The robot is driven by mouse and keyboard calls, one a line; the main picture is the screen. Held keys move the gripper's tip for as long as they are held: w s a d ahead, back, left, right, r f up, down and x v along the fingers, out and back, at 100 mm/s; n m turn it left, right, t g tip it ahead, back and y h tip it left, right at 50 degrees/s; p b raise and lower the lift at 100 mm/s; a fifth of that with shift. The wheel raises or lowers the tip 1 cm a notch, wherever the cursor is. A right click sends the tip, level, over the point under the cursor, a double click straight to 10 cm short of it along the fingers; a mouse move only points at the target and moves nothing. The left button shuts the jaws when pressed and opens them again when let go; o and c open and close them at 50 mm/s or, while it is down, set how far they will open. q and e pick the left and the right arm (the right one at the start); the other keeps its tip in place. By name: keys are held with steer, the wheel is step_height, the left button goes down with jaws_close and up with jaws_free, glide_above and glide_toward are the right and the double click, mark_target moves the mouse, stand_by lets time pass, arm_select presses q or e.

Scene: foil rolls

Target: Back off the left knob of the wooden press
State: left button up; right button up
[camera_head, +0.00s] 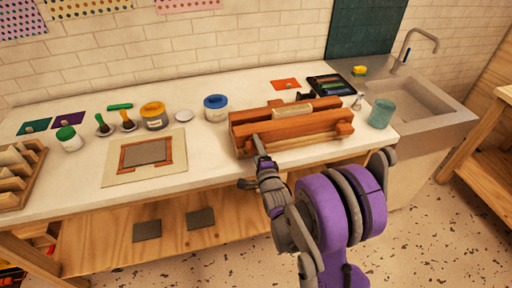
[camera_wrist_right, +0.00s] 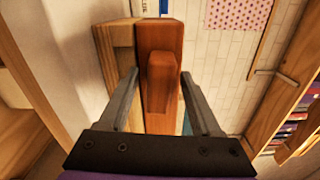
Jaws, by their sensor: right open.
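The wooden press (camera_head: 300,140) is a reddish-brown block with clamping beams, standing at the bench's front edge. Its right knob (camera_head: 344,129) sticks out of the front beam. The left knob is largely hidden in the head view behind my right gripper (camera_head: 259,146). In the right wrist view, the reddish-brown left knob (camera_wrist_right: 162,80) stands out from the beam, between the two spread fingers of the right gripper (camera_wrist_right: 160,76). The gripper is open, with a finger on either side of the knob; I cannot tell whether either touches it. My left gripper is not in view.
A teal cup (camera_head: 381,113) stands right of the press, near the sink (camera_head: 400,95). A framed board (camera_head: 145,156) lies further left. Below is a wooden shelf (camera_head: 180,228) with two dark plates.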

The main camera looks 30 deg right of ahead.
jaws_close()
stand_by(0.4)
